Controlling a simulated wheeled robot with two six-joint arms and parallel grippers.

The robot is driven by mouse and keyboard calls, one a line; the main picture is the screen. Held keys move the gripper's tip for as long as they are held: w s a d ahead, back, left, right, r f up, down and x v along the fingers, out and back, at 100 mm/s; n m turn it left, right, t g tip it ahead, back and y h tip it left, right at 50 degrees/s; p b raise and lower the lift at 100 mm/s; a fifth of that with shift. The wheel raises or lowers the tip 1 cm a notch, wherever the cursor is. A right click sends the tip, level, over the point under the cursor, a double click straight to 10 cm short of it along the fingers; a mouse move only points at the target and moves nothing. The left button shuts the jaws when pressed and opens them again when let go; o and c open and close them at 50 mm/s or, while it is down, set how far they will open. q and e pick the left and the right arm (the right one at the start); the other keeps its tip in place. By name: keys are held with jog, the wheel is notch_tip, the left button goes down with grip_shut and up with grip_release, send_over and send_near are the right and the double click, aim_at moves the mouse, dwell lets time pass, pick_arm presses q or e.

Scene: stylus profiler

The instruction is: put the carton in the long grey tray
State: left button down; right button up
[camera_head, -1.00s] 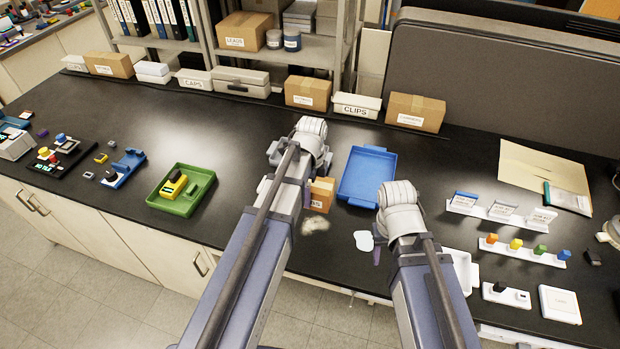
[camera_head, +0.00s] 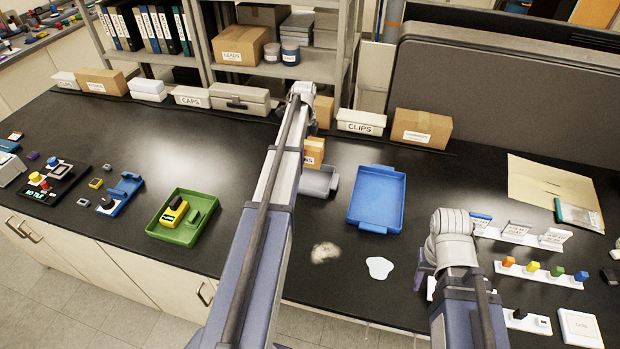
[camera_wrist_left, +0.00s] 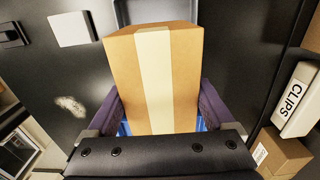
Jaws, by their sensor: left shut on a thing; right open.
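The carton (camera_head: 314,150) is a small orange-brown box with a pale tape strip, which fills the middle of the left wrist view (camera_wrist_left: 153,70). My left gripper (camera_wrist_left: 155,108) is shut on it, with a dark purple finger on each side. In the head view my arm hides this gripper and part of the carton. The grey tray (camera_head: 322,184) lies just in front of the carton in the picture, its left part hidden by my arm. I cannot tell the carton's height above the counter. My right gripper (camera_head: 424,278) is open at the lower right, partly hidden by its wrist.
A blue tray (camera_head: 376,199) lies right of the grey tray. A stain (camera_head: 325,252) and white puddle (camera_head: 380,267) lie in front. The CLIPS box (camera_head: 361,122) and brown boxes line the back.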

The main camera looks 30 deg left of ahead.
pick_arm(q)
jog(key=shift+f+b, duration=3.1)
jog(key=shift+f, duration=0.1)
pick_arm(e)
jog(key=shift+f, duration=3.15)
pick_arm(q)
jog(key=shift+f, duration=0.1)
pick_arm(e)
jog(key=shift+f, duration=0.1)
pick_arm(q)
notch_tip(320, 180, down, 3)
jog(key=b, duration=0.3)
jog(key=shift+f+b, duration=0.2)
jog(key=shift+b, duration=0.15)
pick_arm(e)
notch_tip(320, 180, down, 4)
jog(key=shift+r, duration=0.25)
pick_arm(q)
jog(key=shift+f, duration=0.2)
pick_arm(e)
jog(key=shift+f, duration=0.2)
pick_arm(q)
grip_release()
pick_arm(e)
jog(key=shift+r, duration=0.1)
pick_arm(q)
jog(key=shift+r, duration=0.1)
